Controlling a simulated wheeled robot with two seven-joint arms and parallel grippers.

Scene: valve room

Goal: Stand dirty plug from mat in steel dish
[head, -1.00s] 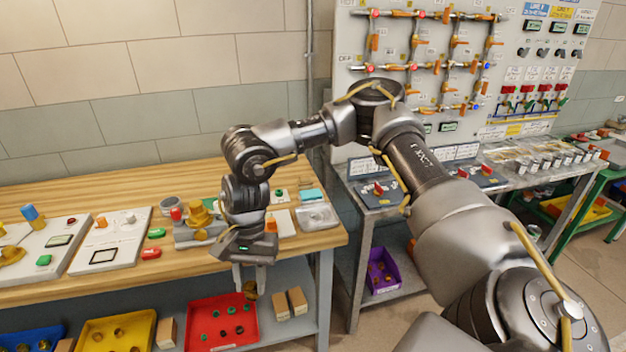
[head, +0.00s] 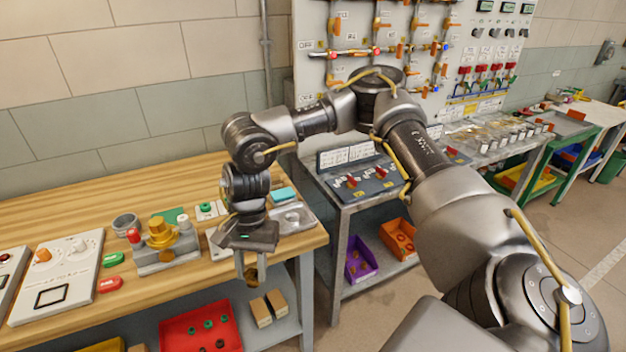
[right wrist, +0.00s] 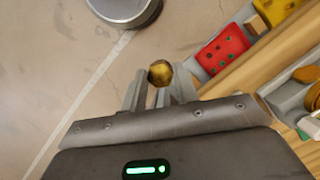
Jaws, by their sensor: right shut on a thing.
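My right gripper (head: 248,272) is shut on the dirty plug (head: 251,278), a small dark brass-coloured piece. It holds the plug in the air just off the front edge of the wooden bench. In the right wrist view the plug (right wrist: 160,73) sits between the fingertips, with floor behind it. A shallow steel dish (head: 292,218) lies at the bench's right end, to the right of and beyond the gripper. A pale flat piece, perhaps the mat (head: 214,238), lies partly hidden behind the gripper. My left gripper is not in view.
A grey fixture with a yellow part (head: 162,245), a grey cup (head: 126,224) and a cyan block (head: 284,194) stand on the bench. A red bin (head: 200,328) and wooden blocks (head: 268,306) sit on the shelf below. A metal table (head: 350,190) stands to the right.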

